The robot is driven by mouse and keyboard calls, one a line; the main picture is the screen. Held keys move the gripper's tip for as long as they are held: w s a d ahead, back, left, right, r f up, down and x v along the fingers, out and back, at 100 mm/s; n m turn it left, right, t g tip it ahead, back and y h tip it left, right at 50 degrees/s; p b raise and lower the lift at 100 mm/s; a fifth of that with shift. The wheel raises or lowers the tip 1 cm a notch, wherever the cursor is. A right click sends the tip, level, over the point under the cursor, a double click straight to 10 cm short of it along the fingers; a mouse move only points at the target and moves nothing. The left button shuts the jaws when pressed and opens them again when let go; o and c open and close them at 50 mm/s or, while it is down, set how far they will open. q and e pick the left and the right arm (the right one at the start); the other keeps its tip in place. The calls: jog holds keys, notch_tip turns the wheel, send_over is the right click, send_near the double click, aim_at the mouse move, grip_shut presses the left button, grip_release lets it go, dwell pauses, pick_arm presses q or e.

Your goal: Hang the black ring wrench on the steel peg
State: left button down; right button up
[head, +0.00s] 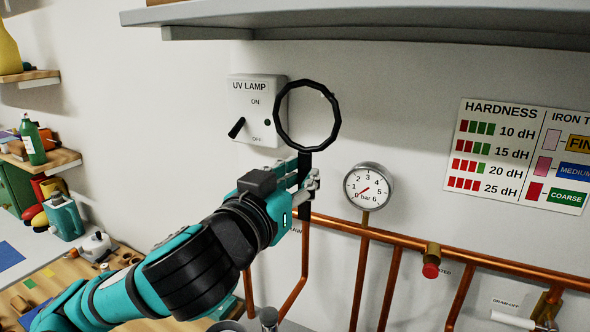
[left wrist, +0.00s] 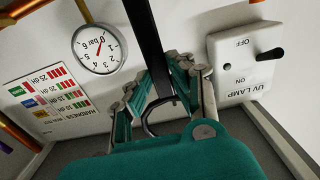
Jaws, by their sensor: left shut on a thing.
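The black ring wrench (head: 338,118) is held upright with its large ring at the top, in front of the wall next to the UV lamp box. My left gripper (head: 308,180) is shut on its dark handle, below the ring. In the left wrist view the handle (left wrist: 147,35) runs between the fingers of my left gripper (left wrist: 170,80), and a dark curve shows partly hidden behind them. I cannot make out the steel peg in either view. My right gripper is not in view.
A UV lamp box (head: 255,107) with a black lever is on the wall behind the ring. A pressure gauge (head: 368,187) and copper pipes (head: 450,255) are right of the gripper. A grey shelf (head: 400,22) overhangs above. A cluttered bench (head: 60,275) stands at left.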

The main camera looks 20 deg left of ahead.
aim_at(303, 176)
pick_arm(q)
jog(key=shift+w, duration=0.35)
jog(key=shift+w+d+f, duration=0.1)
jog(key=shift+w+f, duration=0.05)
jog(key=shift+w, duration=0.3)
jog(key=shift+w+d+f, duration=0.1)
jog(key=shift+w+d, duration=0.1)
jog(key=shift+w, duration=0.65)
jog(key=shift+w+d+f+b, duration=0.15)
jog(key=shift+w+f, duration=0.05)
jog(key=shift+w, duration=0.65)
jog(key=shift+w+d+f+b, duration=0.15)
jog(key=shift+w+d+f, duration=0.05)
jog(key=shift+w, duration=0.65)
jog(key=shift+w+d+f+b, duration=0.15)
jog(key=shift+w+f, duration=0.05)
jog(key=shift+w, duration=0.65)
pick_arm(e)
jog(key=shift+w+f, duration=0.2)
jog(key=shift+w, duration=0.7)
pick_arm(q)
jog(key=c, duration=1.1)
grip_release()
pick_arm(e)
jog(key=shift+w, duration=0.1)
